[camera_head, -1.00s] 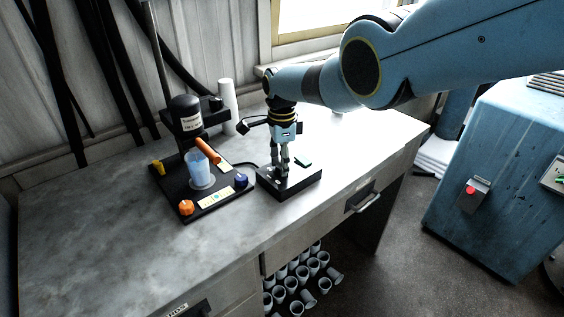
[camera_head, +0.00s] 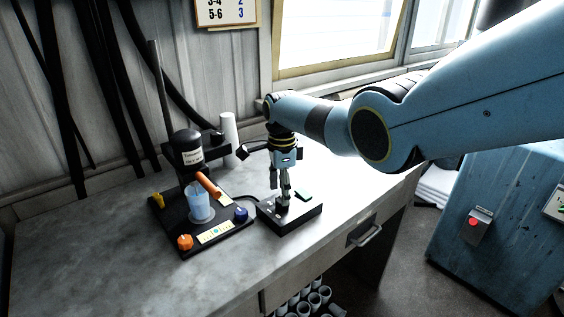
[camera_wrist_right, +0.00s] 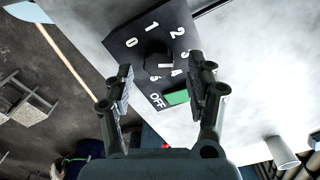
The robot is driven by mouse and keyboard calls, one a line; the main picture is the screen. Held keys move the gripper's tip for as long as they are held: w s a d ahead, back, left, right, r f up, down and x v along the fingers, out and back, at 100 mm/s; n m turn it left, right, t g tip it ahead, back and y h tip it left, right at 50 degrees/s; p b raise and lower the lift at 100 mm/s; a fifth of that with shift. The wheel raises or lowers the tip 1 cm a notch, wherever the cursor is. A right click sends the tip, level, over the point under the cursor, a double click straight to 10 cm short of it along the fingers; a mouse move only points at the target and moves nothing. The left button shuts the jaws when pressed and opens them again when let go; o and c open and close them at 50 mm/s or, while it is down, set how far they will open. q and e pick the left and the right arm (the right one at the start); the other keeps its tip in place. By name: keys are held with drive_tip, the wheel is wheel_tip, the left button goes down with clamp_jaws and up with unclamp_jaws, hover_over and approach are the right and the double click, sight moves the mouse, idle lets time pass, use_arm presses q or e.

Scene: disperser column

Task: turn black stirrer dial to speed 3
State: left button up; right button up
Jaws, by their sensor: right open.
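The black stirrer control box (camera_head: 304,215) sits on the bench near its front edge, with a green rocker switch (camera_head: 304,197) on top. A small white mark at the dial's lower edge is near the 3, partly unclear. My right gripper (camera_head: 284,201) points down over the box. In its wrist view the right gripper (camera_wrist_right: 164,82) is open, with a finger on either side of the dial and gaps between. My left gripper is not in view.
Left of the box, a black stand base (camera_head: 229,232) carries a clear beaker (camera_head: 199,204), an orange knob (camera_head: 185,242) and a blue knob (camera_head: 241,214). A white cylinder (camera_head: 228,130) stands behind. The bench's left part is clear.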

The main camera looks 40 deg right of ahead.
wheel_tip(320, 180, up, 10)
drive_tip(key=shift+f, duration=0.15)
drive_tip(key=shift+s+f, duration=0.1)
idle(0.5)
